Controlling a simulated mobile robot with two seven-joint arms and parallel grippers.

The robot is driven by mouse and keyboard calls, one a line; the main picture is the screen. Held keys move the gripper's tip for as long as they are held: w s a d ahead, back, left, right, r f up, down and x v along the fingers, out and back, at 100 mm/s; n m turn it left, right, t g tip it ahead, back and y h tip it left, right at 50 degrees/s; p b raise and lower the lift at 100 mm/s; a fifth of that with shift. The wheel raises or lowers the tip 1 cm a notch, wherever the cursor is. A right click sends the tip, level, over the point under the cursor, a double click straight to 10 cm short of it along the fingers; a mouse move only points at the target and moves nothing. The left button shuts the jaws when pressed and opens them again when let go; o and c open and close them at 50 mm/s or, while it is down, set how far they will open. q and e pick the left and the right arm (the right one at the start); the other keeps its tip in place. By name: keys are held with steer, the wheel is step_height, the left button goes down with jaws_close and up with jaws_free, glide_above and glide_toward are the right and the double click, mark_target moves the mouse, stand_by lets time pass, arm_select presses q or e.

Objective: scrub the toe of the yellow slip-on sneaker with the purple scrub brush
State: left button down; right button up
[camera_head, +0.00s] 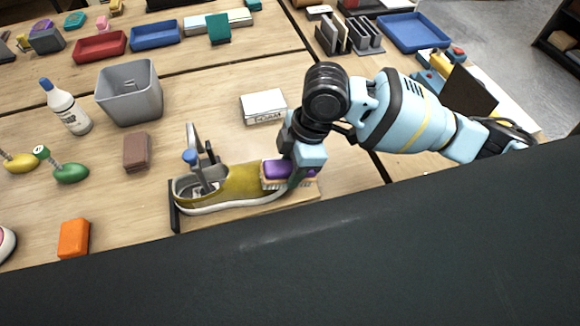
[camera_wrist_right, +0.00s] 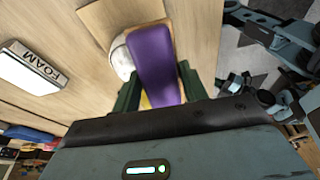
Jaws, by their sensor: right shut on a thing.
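The yellow slip-on sneaker (camera_head: 238,186) lies on a wooden board with its toe to the right, and a grey shoe tree with a blue knob (camera_head: 189,156) stands in its opening. The purple scrub brush (camera_head: 275,169) is at the toe, bristles down; it hides much of the toe, and I cannot tell whether the bristles touch it. My right gripper (camera_head: 298,176) is shut on the brush. In the right wrist view the purple back of the brush (camera_wrist_right: 152,62) sits between the fingers, with the white toe edge (camera_wrist_right: 122,58) beside it. My left gripper is not in view.
A white box (camera_head: 263,106) marked FOAM stands behind the sneaker. A brown block (camera_head: 137,151), a grey bin (camera_head: 130,94) and a white bottle (camera_head: 66,107) are to the left. An orange block (camera_head: 74,238) lies front left. The dark front edge runs close before the board.

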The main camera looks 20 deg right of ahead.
steer(key=shift+v, duration=1.9)
steer(key=shift+w, duration=0.1)
steer(key=shift+w+d+r, duration=0.25)
steer(key=shift+w+r, duration=0.6)
steer(key=shift+w, duration=0.1)
steer(key=shift+w+d+r, duration=0.3)
steer(key=shift+w+r, duration=0.55)
steer(key=shift+w, duration=0.15)
